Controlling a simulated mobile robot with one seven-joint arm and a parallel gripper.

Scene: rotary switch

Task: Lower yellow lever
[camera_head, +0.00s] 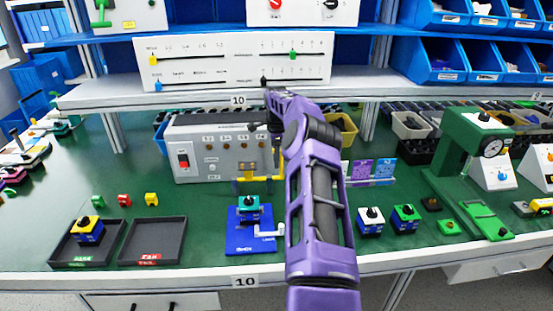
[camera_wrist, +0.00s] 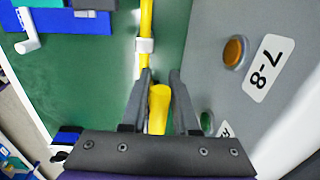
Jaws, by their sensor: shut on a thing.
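The yellow lever (camera_wrist: 159,108) shows in the wrist view between the two dark fingers of my gripper (camera_wrist: 161,78), which is shut on it. A thinner yellow bar (camera_wrist: 147,15) with a white collar runs on beyond the fingertips. In the head view yellow parts (camera_head: 250,180) show at the front right of the grey test box (camera_head: 212,150), partly hidden by my purple arm. My gripper (camera_head: 276,138) is at the box's right side there, largely hidden by the arm.
A blue fixture (camera_head: 250,243) with a white crank stands in front of the box. Two dark trays (camera_head: 152,243) lie at the left. Small blue switches (camera_head: 370,222) and a green press (camera_head: 470,150) stand at the right. A shelf (camera_head: 200,92) overhangs the back.

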